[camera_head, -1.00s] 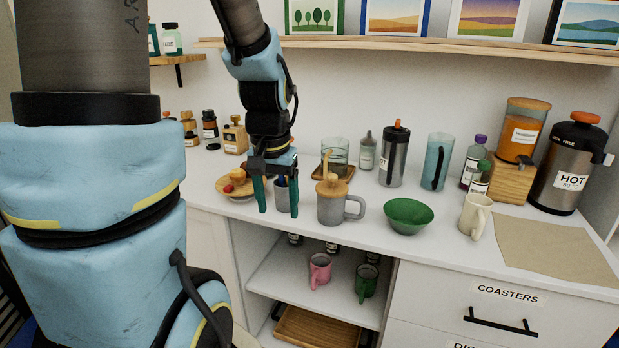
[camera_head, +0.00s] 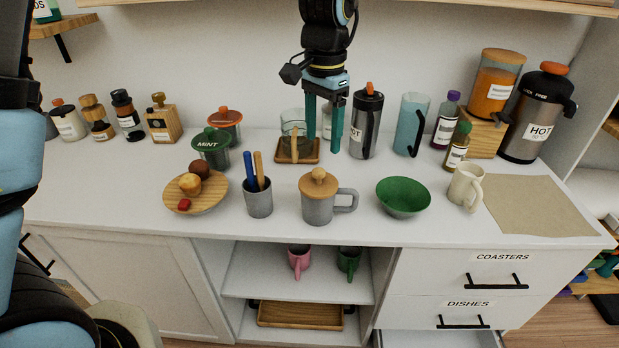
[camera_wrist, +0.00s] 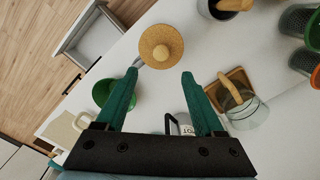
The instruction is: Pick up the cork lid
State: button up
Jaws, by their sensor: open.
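The cork lid (camera_head: 318,183) is round and tan with a knob on top. It sits on a grey mug (camera_head: 318,207) with its handle to the right, on the white counter. In the wrist view the lid (camera_wrist: 161,46) is seen from above, beyond the fingertips and roughly between them in the picture; it hides most of the mug. My gripper (camera_head: 325,148) has two green fingers pointing down, behind and above the mug in the head view. In the wrist view my gripper (camera_wrist: 160,82) is open and empty, apart from the lid.
A green bowl (camera_head: 403,197) stands right of the mug, and a grey cup with utensils (camera_head: 258,202) stands left. A glass on a wooden coaster (camera_head: 308,159) and a steel bottle (camera_head: 366,126) stand behind. A brown mat (camera_head: 540,206) lies bare at right.

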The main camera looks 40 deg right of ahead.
aim_at(319, 170)
jog(key=shift+f, duration=0.9)
jog(key=shift+a+f+p, duration=0.2)
jog(key=shift+f+p, duration=0.3)
jog(key=shift+f, duration=0.1)
jog(key=shift+a+f+p, duration=0.2)
jog(key=shift+f+p, duration=0.55)
jog(key=shift+f, duration=1.45)
grip_shut()
